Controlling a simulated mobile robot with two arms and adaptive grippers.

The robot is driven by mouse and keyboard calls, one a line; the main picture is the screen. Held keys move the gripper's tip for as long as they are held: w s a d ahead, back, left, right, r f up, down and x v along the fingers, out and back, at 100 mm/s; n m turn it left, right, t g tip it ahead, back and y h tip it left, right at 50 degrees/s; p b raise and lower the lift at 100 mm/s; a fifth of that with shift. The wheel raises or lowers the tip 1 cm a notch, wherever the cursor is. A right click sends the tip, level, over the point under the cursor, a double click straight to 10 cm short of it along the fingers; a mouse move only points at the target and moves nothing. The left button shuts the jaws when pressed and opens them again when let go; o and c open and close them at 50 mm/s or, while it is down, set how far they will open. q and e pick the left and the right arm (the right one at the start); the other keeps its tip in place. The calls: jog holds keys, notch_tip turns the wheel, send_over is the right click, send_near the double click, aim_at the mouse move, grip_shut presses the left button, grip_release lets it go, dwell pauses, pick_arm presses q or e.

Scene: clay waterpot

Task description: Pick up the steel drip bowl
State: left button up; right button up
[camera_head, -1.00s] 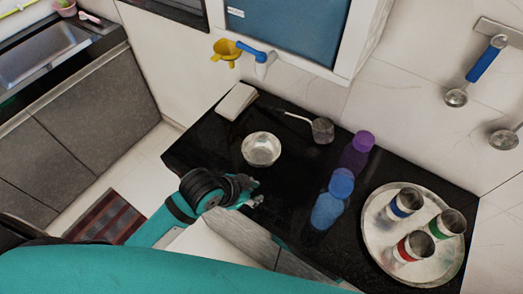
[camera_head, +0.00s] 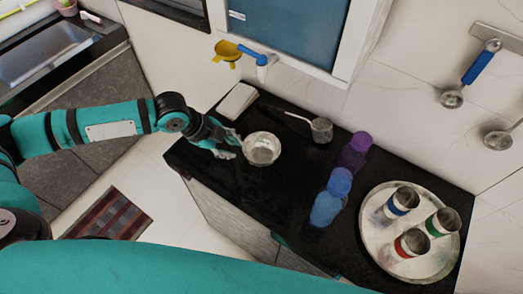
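The steel drip bowl (camera_head: 262,149) is a small shiny open bowl on the black counter, left of its middle. My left gripper (camera_head: 234,146) is at the bowl's left side, with its fingers pointing toward the bowl. The fingers look spread with a gap between them and nothing in it. Whether a fingertip touches the rim cannot be told. My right gripper is not in view.
A white block (camera_head: 237,101) and a long-handled steel ladle (camera_head: 320,129) lie behind the bowl. A round steel tray (camera_head: 378,250) holds three cups. Bare black counter lies in front of the bowl.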

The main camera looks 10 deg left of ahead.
pick_arm(q)
jog(key=p, duration=0.2)
send_near(262, 151)
jog(key=s, duration=0.1)
jog(key=s+d, duration=0.1)
jog(key=s, duration=0.1)
jog(key=s+f, duration=0.1)
jog(key=shift+s+d, duration=0.3)
jog(key=shift+s, duration=0.05)
jog(key=shift+w+d+f, duration=0.15)
jog(key=shift+d+f, duration=0.1)
jog(key=shift+f, duration=0.15)
jog(key=p+x, duration=0.1)
jog(key=x, duration=0.3)
jog(key=shift+d+f, duration=0.1)
jog(key=shift+f, duration=0.15)
grip_shut()
